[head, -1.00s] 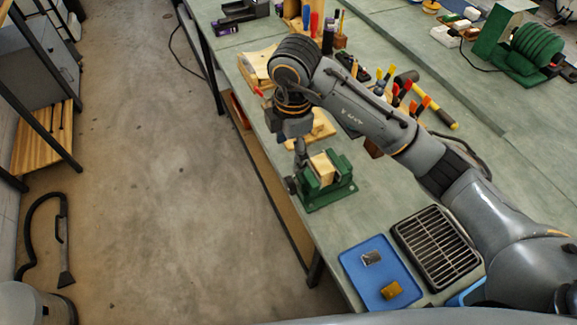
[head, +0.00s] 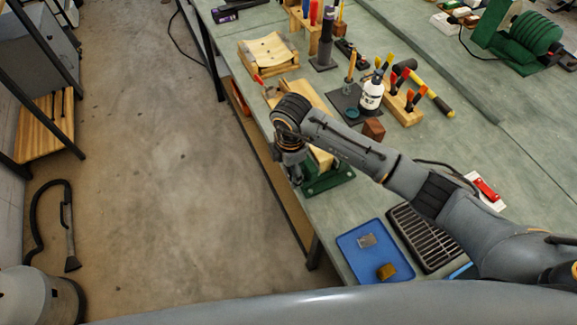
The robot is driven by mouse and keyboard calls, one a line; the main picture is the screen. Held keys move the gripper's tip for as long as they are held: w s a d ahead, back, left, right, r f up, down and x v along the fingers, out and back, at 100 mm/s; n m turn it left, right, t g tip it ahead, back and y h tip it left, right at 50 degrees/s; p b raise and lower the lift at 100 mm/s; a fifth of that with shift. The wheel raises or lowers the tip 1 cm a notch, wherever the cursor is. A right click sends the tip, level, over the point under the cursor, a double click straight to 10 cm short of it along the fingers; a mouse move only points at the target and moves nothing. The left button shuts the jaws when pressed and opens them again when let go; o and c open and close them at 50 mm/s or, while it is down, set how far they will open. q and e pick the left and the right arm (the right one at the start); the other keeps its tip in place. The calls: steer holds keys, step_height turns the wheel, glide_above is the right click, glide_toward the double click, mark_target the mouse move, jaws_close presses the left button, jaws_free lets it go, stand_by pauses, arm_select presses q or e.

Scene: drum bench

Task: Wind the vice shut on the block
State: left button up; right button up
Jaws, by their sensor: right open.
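The green vice (head: 333,181) stands near the left edge of the bench, and my right arm covers much of it. The pale wooden block (head: 321,158) shows in part at the vice, beside my wrist. My right gripper (head: 296,181) points down at the vice's left end, where its handle end is hidden behind it. The gripper is open; whether it touches the handle cannot be told. My left gripper is not in view.
A blue tray (head: 350,258) with two small pieces lies on the bench (head: 490,135) in front, beside a black grille (head: 428,240). A white bottle (head: 370,95), a tool rack (head: 403,110) and a wooden cradle (head: 268,52) stand farther back. Open floor lies left.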

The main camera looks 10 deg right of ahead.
steer(key=c, duration=1.2)
steer(key=shift+o, duration=0.2)
steer(key=shift+s, duration=0.1)
steer(key=shift+s+f+t+y+b, duration=0.2)
steer(key=shift+t+y+b, duration=0.1)
steer(key=shift+t+b, duration=0.6)
steer(key=t+b, duration=0.2)
steer(key=b, duration=0.2)
steer(key=t+y+b, duration=0.1)
steer(key=t+b, duration=0.1)
steer(key=b, duration=0.3)
steer(key=shift+s+d+f, duration=0.1)
steer(key=shift+s+f, duration=0.1)
steer(key=shift+r+t+y+b, duration=0.25)
steer(key=shift+t+b, duration=0.25)
steer(key=shift+b, duration=0.35)
steer(key=o, duration=1.2)
steer(key=shift+c, duration=0.2)
